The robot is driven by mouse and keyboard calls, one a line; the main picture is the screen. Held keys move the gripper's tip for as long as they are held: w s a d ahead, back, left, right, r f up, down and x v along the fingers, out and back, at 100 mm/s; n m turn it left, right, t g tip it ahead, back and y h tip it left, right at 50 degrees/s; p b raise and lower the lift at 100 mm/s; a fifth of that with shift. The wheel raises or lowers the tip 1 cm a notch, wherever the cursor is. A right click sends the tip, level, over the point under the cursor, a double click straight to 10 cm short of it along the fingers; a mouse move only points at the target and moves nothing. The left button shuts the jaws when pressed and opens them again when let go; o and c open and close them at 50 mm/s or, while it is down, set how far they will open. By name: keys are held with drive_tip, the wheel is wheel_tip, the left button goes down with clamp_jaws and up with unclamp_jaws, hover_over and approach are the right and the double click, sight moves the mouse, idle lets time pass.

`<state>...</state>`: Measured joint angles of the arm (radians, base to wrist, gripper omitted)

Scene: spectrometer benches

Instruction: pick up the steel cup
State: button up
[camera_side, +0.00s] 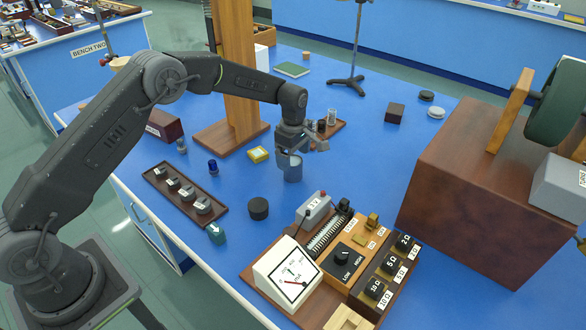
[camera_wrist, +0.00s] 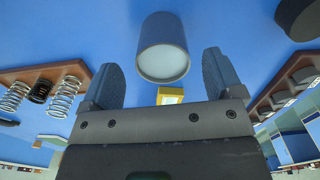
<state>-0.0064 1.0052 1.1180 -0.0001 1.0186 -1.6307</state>
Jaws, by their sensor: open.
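The steel cup (camera_side: 293,173) is a plain grey cylinder standing on the blue bench top in the side view. In the wrist view the cup (camera_wrist: 163,50) shows at top centre, its pale round end facing the camera. My gripper (camera_side: 293,150) is just above and around the cup's upper part in the side view, hiding some of its rim. In the wrist view my gripper (camera_wrist: 160,68) is open, with one finger on each side of the cup's near end. Blue gaps show between the cup and both fingers.
A yellow box (camera_side: 258,155) lies left of the cup. A spring tray (camera_side: 328,130) stands behind it, near the wooden post (camera_side: 236,70). A black cylinder (camera_side: 258,208) and a grey switch box (camera_side: 311,207) stand in front. Bench to the cup's right is clear.

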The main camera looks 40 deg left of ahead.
sight(294, 160)
wheel_tip(294, 160, down, 5)
drive_tip(key=shift+s+d, duration=0.15)
drive_tip(key=shift+c, duration=0.5)
drive_tip(key=c, duration=1)
drive_tip(key=shift+r, duration=0.1)
